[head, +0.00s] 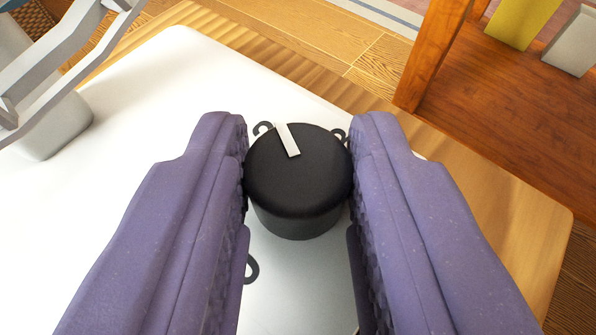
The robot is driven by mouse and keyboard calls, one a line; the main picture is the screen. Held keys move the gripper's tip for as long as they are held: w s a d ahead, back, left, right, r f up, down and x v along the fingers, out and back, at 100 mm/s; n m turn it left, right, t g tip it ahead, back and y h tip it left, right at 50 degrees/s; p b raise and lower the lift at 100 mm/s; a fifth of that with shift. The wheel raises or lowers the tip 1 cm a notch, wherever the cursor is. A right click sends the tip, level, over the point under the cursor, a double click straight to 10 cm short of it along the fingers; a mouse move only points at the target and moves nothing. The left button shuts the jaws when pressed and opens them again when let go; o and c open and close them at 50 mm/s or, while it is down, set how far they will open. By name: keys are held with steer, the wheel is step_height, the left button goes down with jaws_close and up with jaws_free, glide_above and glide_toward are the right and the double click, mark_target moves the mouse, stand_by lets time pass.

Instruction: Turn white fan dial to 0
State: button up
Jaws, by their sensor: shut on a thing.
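The fan's dial (297,190) is a round black knob with a white pointer line on its top, in the middle of the head view. The pointer line runs from near the top centre toward the far edge, slightly to the left. The dial sits on the white fan base (190,90). My gripper (298,175) has two purple fingers, one on each side of the dial, shut on it. Dark curved marks show on the base around the dial, partly hidden by the fingers and the dial, so I cannot read which numbers they are.
A grey-white fan post and frame (50,130) rise from the base at the left. The base stands on a light wooden surface (480,200). A reddish-brown wooden piece of furniture (500,110) with yellow and grey items is at the upper right. Wooden floor shows behind.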

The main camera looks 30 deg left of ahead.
steer(key=shift+n+y, duration=0.3)
steer(key=shift+y, duration=0.1)
steer(key=n+g+y, duration=0.2)
steer(key=n, duration=0.1)
steer(key=n+g+y+p, duration=0.1)
steer(key=y, duration=0.1)
steer(key=shift+w+d+r+g, duration=0.1)
steer(key=shift+w+d+g, duration=0.2)
steer(key=shift+d, duration=0.05)
steer(key=n+g, duration=0.2)
steer(key=n+g+y, duration=0.1)
steer(key=n+g, duration=0.1)
steer(key=n+g+y, duration=0.1)
steer(key=shift+w+d+n+g, duration=0.1)
steer(key=shift+w+n+g, duration=0.15)
steer(key=shift+n+g, duration=0.15)
steer(key=n+g, duration=0.4)
steer(key=g, duration=0.1)
steer(key=n+g, duration=0.2)
steer(key=shift+w+b, duration=0.4)
steer(key=n+g+h, duration=0.1)
steer(key=n+g, duration=0.1)
steer(key=n+g+h, duration=0.1)
steer(key=n+g, duration=0.1)
steer(key=n+g+h, duration=0.1)
steer(key=shift+w+a+n+g+h, duration=0.25)
steer(key=shift+a+n+g+h, duration=0.05)
steer(key=shift+n+g, duration=0.1)
